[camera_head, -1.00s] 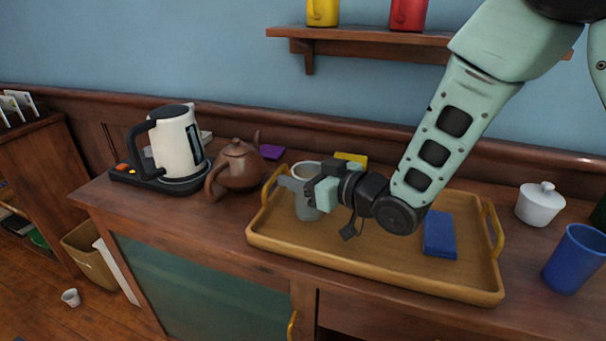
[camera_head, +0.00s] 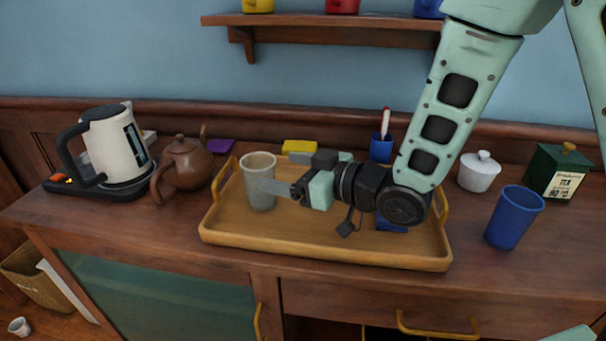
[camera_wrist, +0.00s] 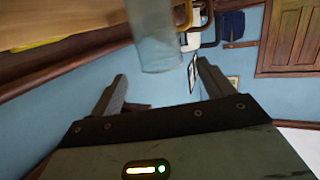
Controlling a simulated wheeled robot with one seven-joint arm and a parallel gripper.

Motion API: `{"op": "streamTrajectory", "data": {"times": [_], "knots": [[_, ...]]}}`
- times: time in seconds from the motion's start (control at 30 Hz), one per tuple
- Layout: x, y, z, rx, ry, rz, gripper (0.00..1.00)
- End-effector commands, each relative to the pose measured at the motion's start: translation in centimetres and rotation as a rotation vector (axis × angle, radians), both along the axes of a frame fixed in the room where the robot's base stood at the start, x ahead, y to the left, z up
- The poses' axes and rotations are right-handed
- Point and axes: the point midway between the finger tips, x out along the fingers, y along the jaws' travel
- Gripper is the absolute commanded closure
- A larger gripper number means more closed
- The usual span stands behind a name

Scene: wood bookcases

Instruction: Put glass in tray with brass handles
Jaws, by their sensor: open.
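A grey translucent glass (camera_head: 260,183) stands upright in the left part of the yellow-brown tray (camera_head: 330,247) with gold-coloured handles, on the cabinet top. My gripper (camera_head: 285,173) is open and empty, just right of the glass above the tray, with its fingers pointing at it. The near finger overlaps the glass's lower right side in the head view; I cannot tell if they touch. In the wrist view the glass (camera_wrist: 155,38) shows beyond the spread fingertips of my gripper (camera_wrist: 163,82), not deep between them.
A blue object (camera_head: 392,226) lies in the tray, partly hidden by my arm. A brown teapot (camera_head: 186,165) and a kettle (camera_head: 113,150) stand left. A blue cup (camera_head: 513,218), white lidded pot (camera_head: 478,172) and green tea box (camera_head: 556,172) stand right. A shelf (camera_head: 320,29) is above.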

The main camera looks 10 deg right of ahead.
Motion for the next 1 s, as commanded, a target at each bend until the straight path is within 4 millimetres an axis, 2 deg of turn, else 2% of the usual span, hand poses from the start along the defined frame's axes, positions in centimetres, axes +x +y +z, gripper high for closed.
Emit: {"op": "streamTrajectory", "data": {"times": [0.03, 0.47, 1.0], "knots": [[-0.7, -0.8, 0.1, 0.0, 0.001, -0.003, 0.2], [-1.5, -1.8, 0.8, -0.003, 0.006, 0.004, 0.2], [-2.3, -2.6, 0.5, -0.007, 0.004, -0.001, 0.2]]}}
